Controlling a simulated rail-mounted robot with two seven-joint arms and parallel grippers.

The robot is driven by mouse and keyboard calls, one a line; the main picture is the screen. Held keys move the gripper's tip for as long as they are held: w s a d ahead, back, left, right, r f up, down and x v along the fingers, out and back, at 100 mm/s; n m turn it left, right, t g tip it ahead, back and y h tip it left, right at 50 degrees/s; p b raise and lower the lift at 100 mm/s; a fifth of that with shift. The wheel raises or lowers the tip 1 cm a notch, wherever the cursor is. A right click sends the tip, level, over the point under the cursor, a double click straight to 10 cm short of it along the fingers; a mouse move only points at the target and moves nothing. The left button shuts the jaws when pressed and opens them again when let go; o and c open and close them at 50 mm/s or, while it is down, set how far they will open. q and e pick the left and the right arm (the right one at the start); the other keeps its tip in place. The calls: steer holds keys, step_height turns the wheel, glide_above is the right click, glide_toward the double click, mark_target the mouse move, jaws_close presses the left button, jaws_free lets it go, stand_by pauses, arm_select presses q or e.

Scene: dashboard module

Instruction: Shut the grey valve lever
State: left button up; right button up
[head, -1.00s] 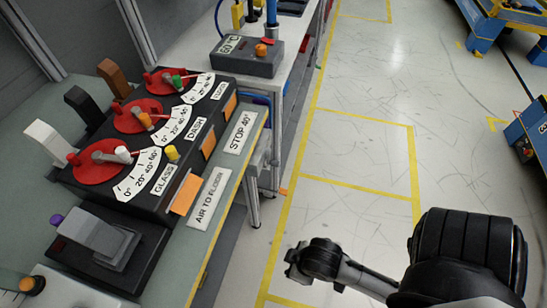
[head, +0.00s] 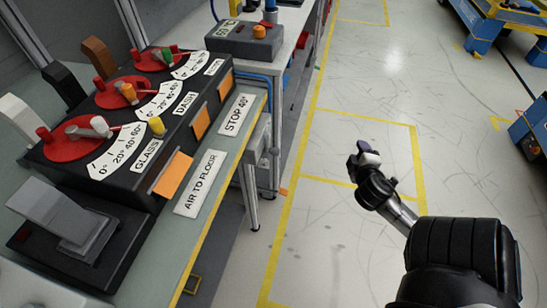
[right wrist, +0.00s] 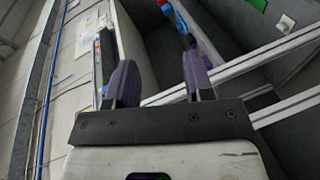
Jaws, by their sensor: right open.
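A grey lever (head: 52,206) with a wide flat paddle stands tilted up from a dark box (head: 55,252) at the lower left of the head view. I take it as the valve lever, though no label on it shows. My right gripper (head: 364,152) is over the floor aisle, well to the right of the bench and far from the lever. In the right wrist view its two purple-padded fingers (right wrist: 160,85) are apart with nothing between them. My left gripper is not in view.
A black console beside the lever carries red dials (head: 68,140), labelled scales and orange tabs (head: 172,174). White, black and brown paddles stand behind it. A grey box (head: 243,38) with an orange knob is farther back. The marked floor (head: 340,230) is open.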

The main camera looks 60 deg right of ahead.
step_height(320, 180, up, 7)
steer(key=w+d+n+t+h, duration=0.1)
steer(key=w+d+n+t, duration=0.1)
steer(key=n+t, duration=0.4)
steer(key=n+t+y, duration=0.4)
steer(key=n+y, duration=1.5)
steer(key=n, duration=1.4)
glide_toward(276, 152)
steer(key=shift+n, duration=0.3)
steer(key=x, duration=0.6)
steer(key=f+x, duration=0.1)
steer(key=x, duration=0.3)
steer(key=shift+w+d, duration=0.15)
steer(key=shift+d, duration=0.25)
jaws_close()
